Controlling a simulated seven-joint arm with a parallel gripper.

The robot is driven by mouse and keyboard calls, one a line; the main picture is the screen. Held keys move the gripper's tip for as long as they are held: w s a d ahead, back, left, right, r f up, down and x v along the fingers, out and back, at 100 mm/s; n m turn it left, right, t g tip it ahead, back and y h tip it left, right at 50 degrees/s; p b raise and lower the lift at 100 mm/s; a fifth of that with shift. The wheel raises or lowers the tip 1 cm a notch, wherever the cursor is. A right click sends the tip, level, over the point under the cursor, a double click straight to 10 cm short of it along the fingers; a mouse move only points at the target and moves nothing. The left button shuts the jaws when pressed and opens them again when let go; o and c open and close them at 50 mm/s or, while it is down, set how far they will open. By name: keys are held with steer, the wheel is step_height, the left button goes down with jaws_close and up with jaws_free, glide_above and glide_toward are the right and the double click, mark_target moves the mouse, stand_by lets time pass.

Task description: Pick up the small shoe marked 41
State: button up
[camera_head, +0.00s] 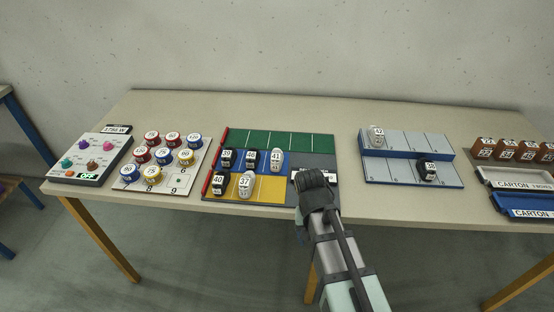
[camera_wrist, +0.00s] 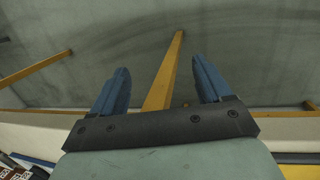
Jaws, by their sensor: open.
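The small shoe marked 41 (camera_head: 276,159) is light grey or white. It stands on the blue row of the coloured board (camera_head: 222,192), at the right end of the shoes there. My gripper (camera_head: 314,180) is over the right front part of that board, to the right of and nearer than the shoe. In the wrist view my gripper (camera_wrist: 162,88) has its two blue fingers wide apart with nothing between them. The shoe does not show in the wrist view, which looks at the floor and a wooden table leg (camera_wrist: 165,70).
Dark shoes 39 (camera_head: 228,158) and 46 (camera_head: 250,159) stand left of shoe 41; shoes 40 (camera_head: 219,184) and 37 (camera_head: 246,185) stand in front. A blue-grey rack (camera_head: 400,175) with two shoes is to the right. Numbered tins (camera_head: 152,138) and a control box (camera_head: 85,160) are left.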

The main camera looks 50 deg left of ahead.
mark_target(276, 155)
steer(key=a+r+y, duration=0.1)
steer(key=a+r, duration=0.2)
steer(key=a, duration=0.1)
steer(key=s+a+r+t, duration=0.1)
steer(key=a+r, duration=0.3)
steer(key=a, duration=0.1)
steer(key=s+a+r+y, duration=0.1)
steer(key=a+r, duration=0.3)
steer(key=shift+s+a+r+n+t+y, duration=0.2)
steer(key=shift+n+t+y, duration=0.1)
steer(key=shift+n, duration=0.1)
steer(key=w+a+r+t+y, duration=0.1)
steer(key=w+a+r+y, duration=0.2)
steer(key=w+a+r, duration=0.45)
steer(key=shift+m, duration=0.4)
steer(key=shift+s+a+r+x, duration=0.1)
steer(key=shift+a+x, duration=0.4)
steer(key=shift+x, duration=1.8)
steer(key=shift+s+a+r+x, duration=0.15)
steer(key=shift+a+x, duration=0.3)
steer(key=shift+x, duration=1.85)
steer(key=shift+s+a+r+x, duration=0.1)
steer(key=shift+a+x, duration=0.4)
steer(key=shift+x, duration=1.75)
steer(key=c, duration=1.1)
